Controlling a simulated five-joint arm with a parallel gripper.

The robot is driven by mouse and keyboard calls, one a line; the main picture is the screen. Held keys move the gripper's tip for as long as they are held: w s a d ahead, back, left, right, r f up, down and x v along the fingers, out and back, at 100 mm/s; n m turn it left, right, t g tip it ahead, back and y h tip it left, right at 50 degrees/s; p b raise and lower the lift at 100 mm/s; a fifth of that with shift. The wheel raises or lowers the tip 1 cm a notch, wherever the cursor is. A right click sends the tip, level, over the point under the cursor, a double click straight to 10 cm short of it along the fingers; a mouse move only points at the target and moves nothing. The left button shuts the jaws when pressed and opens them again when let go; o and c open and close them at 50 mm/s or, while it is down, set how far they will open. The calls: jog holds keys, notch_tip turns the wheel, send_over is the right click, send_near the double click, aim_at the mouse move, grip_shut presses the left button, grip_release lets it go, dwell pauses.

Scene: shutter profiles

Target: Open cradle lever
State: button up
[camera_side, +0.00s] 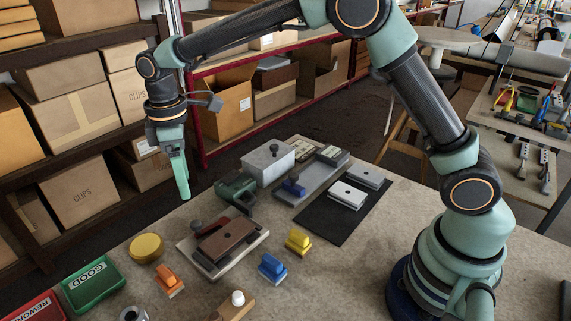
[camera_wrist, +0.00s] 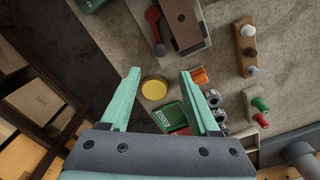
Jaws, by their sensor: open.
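The cradle (camera_side: 258,236) is a pale plate on the table with a brown profile (camera_side: 228,241) lying on it. In the wrist view, the cradle (camera_wrist: 199,45) and brown profile (camera_wrist: 182,22) are at the top centre. The cradle lever (camera_wrist: 153,16) is red with a dark end and lies along the left of the profile. In the side view, a dark knob (camera_side: 196,225) stands at the cradle's back left edge. My gripper (camera_side: 183,192) points down above the table, behind and left of the cradle. In the wrist view, its fingers (camera_wrist: 160,75) are spread and empty.
A green GOOD tray (camera_side: 92,284), a red REWORK tray (camera_side: 38,309) and a yellow round piece (camera_side: 146,248) lie left. Orange (camera_side: 167,279), blue (camera_side: 272,267) and yellow (camera_side: 298,241) blocks stand near the cradle. A dark green device (camera_side: 236,190) stands behind it.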

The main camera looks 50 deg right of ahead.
aim_at(195, 223)
notch_tip(195, 223, down, 12)
jog(key=shift+r, duration=0.2)
dwell(0.4)
grip_shut()
jog(key=shift+r, duration=0.1)
dwell(1.1)
